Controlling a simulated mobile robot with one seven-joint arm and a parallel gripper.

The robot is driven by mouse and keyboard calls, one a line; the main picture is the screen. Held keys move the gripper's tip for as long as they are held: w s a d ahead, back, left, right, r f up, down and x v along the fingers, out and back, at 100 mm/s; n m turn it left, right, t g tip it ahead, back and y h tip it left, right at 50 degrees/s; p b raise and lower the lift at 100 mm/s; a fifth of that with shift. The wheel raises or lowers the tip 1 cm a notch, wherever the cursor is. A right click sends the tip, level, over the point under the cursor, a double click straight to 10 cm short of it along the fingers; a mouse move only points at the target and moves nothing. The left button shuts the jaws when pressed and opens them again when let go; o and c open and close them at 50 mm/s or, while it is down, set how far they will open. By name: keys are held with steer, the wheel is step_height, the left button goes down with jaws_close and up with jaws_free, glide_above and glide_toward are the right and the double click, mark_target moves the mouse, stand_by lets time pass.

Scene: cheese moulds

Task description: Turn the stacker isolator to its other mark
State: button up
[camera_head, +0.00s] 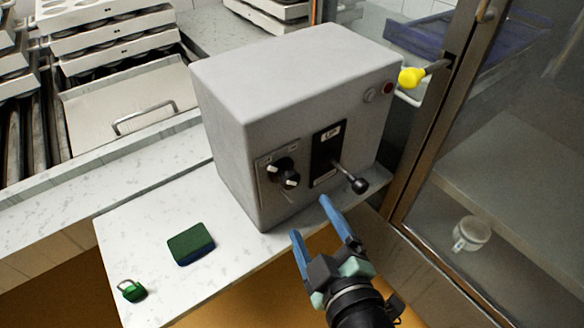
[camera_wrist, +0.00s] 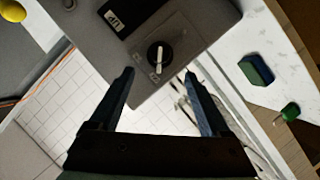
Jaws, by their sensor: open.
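The isolator is a black rotary knob (camera_head: 287,175) with a white bar on a grey plate, on the front of the grey control box (camera_head: 225,100). In the wrist view the isolator (camera_wrist: 158,57) lies just beyond my fingertips, its white bar roughly upright in the picture. Small marks on the plate are too small to read. My gripper (camera_head: 310,218) is open and empty, in front of and below the box, apart from the knob. In the wrist view its fingers (camera_wrist: 159,72) stand one to either side of the knob's line.
A black-knobbed lever (camera_head: 358,185) sticks out right of the isolator, beside a label reading "UP". A green sponge (camera_head: 191,243) and green padlock (camera_head: 132,290) lie on the white shelf (camera_head: 125,235).

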mark_target(292, 183)
steer(key=p+x, duration=0.1)
steer(key=x, duration=1.1)
steer(key=shift+w+a, duration=0.25)
steer(key=shift+w, duration=0.1)
steer(key=c, duration=1.1)
steer(key=shift+o, duration=0.2)
